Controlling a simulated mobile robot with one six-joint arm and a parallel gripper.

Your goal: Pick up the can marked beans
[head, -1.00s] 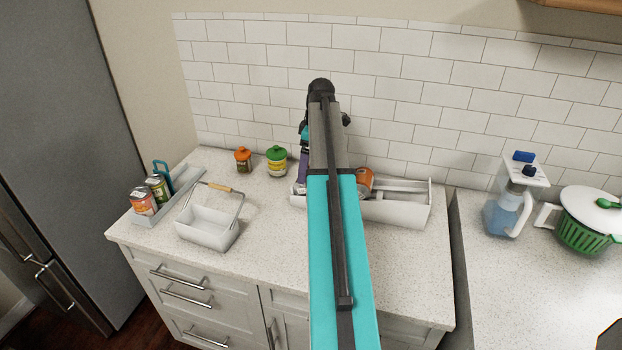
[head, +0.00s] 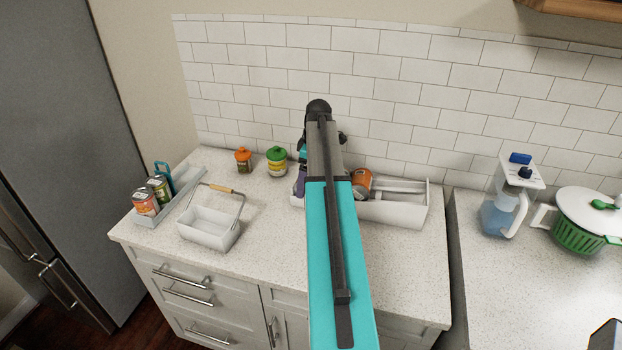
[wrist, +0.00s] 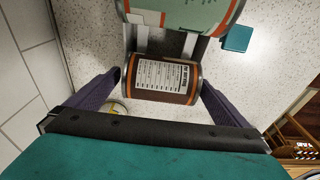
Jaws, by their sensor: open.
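An orange-banded can (head: 361,182) lies in a long white holder (head: 405,213) beside my arm; the arm hides part of the holder. In the wrist view, a can with orange rims and a printed text panel (wrist: 160,78) lies between the purple fingers of my gripper (wrist: 160,88). The gripper is open, with a finger at each end of the can. A larger green-and-orange can (wrist: 185,14) is cut off at the top of that view. I cannot read the word beans on any can. In the head view my gripper (head: 300,181) is mostly hidden behind my arm.
A grey tray (head: 188,189) at left holds two cans (head: 146,202). A white handled basket (head: 207,229) stands beside it. Orange (head: 243,160) and green-lidded (head: 277,161) jars stand near the tiled wall. A pitcher (head: 506,212) and green colander (head: 580,233) stand at right.

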